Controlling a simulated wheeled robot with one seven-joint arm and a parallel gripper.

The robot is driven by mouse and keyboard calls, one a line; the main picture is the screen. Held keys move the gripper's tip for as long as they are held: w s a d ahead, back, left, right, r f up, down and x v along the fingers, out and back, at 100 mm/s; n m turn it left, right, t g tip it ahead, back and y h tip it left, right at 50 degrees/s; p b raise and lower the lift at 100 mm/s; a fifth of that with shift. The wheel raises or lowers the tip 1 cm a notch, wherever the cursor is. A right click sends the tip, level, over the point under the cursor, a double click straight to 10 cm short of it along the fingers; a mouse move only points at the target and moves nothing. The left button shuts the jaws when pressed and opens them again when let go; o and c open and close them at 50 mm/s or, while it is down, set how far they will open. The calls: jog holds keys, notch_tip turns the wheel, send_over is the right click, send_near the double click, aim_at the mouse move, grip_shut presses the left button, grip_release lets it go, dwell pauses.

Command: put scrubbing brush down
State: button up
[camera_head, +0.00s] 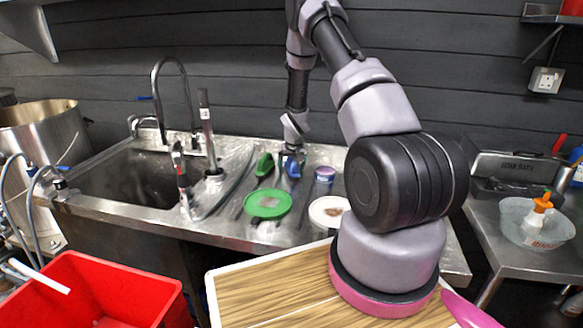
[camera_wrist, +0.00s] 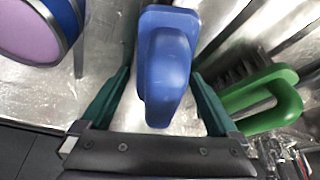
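A blue brush-like object (camera_head: 293,168), its bristles not visible, sits on the steel drainboard; it also shows in the wrist view (camera_wrist: 168,65). My gripper (camera_head: 291,154) points down over it. In the wrist view my green fingers (camera_wrist: 161,75) stand apart on either side of the blue body, with narrow gaps showing, so the gripper looks open around it. A green scrubbing brush (camera_head: 264,164) with dark bristles lies beside it; it also shows at the right in the wrist view (camera_wrist: 262,98).
A purple-lidded tub (camera_head: 325,173), a green round lid (camera_head: 268,203) and a white round dish (camera_head: 328,211) are close by on the drainboard. The sink basin (camera_head: 135,178) is to the left. Ridges run along the drainboard, with little bare room around the brushes.

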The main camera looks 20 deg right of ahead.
jog(key=v, duration=1.1)
jog(key=shift+s+r, duration=0.1)
jog(key=shift+r, duration=0.2)
jog(key=s+a+r+m, duration=0.15)
jog(key=s+r, duration=0.25)
jog(key=r, duration=0.4)
jog(key=s+a+r+t, duration=0.15)
jog(key=s+r, duration=0.25)
jog(key=r, duration=0.5)
jog(key=s+a+r, duration=0.2)
jog(key=s+r, duration=0.3)
jog(key=r, duration=0.3)
jog(key=s+a+r+y, duration=0.1)
jog(key=s+a+r, duration=0.1)
jog(key=s, duration=0.5)
jog(key=s+a+r+t+y, duration=0.1)
jog(key=s+r, duration=0.3)
jog(key=s, duration=0.3)
jog(key=s+a+r+y, duration=0.1)
jog(key=s+a+r, duration=0.1)
jog(key=s, duration=0.5)
jog(key=shift+s+a+r, duration=0.2)
jog(key=shift+a+r, duration=0.2)
jog(key=shift+r, duration=0.5)
jog(key=shift+o, duration=0.2)
jog(key=shift+m, duration=0.25)
